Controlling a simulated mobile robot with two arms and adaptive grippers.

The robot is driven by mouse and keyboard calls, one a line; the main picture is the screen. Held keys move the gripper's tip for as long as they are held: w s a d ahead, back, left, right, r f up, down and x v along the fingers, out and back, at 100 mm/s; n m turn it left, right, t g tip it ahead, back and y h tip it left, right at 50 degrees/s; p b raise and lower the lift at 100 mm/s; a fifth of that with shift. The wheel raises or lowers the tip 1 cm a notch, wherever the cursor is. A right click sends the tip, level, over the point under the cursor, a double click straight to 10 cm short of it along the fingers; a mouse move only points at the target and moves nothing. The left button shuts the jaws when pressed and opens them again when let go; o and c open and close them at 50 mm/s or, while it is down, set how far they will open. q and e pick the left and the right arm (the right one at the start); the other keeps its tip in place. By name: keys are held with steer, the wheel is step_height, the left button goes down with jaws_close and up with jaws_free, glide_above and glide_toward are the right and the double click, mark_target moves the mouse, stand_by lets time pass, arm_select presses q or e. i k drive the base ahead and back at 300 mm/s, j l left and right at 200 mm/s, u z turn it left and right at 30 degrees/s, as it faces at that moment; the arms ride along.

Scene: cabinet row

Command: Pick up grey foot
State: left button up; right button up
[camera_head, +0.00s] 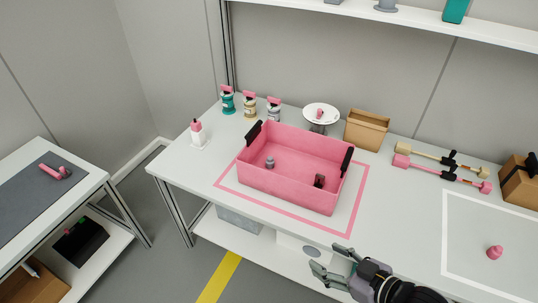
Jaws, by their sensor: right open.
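A small grey piece (270,162), which looks like the grey foot, stands inside the pink crate (285,190) near its left side. The crate has black handles and sits on the white table within a pink outline. A small dark piece (319,181) is also in the crate, toward the right. My right gripper (328,262) is open and empty near the table's front edge, in front of the crate and apart from it. My left gripper is not in view.
Several jars (249,107), a white bottle (198,133), a cake stand (320,114) and a tan bin (366,130) stand behind or beside the crate. Mallet-like tools (440,171) lie at right. A pink piece (494,252) sits inside a white outline. A shelf (400,22) hangs above.

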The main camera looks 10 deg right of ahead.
mark_target(270, 160)
steer(key=i, duration=1.35)
